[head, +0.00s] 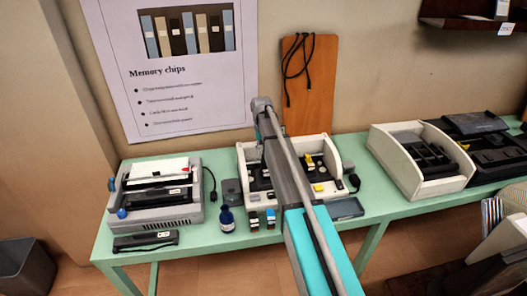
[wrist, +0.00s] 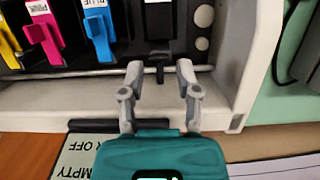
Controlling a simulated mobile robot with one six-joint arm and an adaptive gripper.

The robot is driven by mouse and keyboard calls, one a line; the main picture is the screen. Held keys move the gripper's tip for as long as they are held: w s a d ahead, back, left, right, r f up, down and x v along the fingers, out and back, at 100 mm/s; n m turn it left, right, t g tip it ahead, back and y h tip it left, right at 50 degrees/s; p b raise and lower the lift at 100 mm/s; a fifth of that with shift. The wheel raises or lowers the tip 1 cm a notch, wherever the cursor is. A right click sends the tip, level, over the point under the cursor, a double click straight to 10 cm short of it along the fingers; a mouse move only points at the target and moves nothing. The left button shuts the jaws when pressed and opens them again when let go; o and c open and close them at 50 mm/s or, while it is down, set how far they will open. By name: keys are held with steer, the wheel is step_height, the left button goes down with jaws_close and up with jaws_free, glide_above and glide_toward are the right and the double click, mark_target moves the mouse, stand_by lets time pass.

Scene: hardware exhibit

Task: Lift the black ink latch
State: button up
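The black ink latch (wrist: 160,60) is a dark tab under a white label in the wrist view, at the right end of a row of coloured latches. The row sits in a white-walled device, which stands mid-table in the head view (head: 337,152). My gripper (wrist: 160,72) is open, with one grey finger either side of the black latch's lower end. I cannot tell whether either finger touches it. In the head view my arm covers part of the device, and the gripper cannot be made out there.
Blue (wrist: 98,35), pink (wrist: 45,40) and yellow (wrist: 8,45) latches stand left of the black one. The device's white side wall (wrist: 240,60) is close on the right. A blue bottle (head: 226,219) and small cartridges (head: 270,218) stand in front of the device.

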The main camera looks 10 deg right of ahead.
steer(key=shift+s, duration=0.2)
stand_by(0.3)
steer(key=shift+s+t, duration=0.6)
steer(key=shift+t, duration=0.7)
steer(key=r+p, duration=0.2)
steer(key=shift+w+p, duration=0.2)
steer(key=shift+p, duration=0.1)
step_height(320, 180, up, 12)
steer(key=p, duration=1.1)
steer(key=shift+p, duration=0.35)
steer(key=shift+f, duration=0.15)
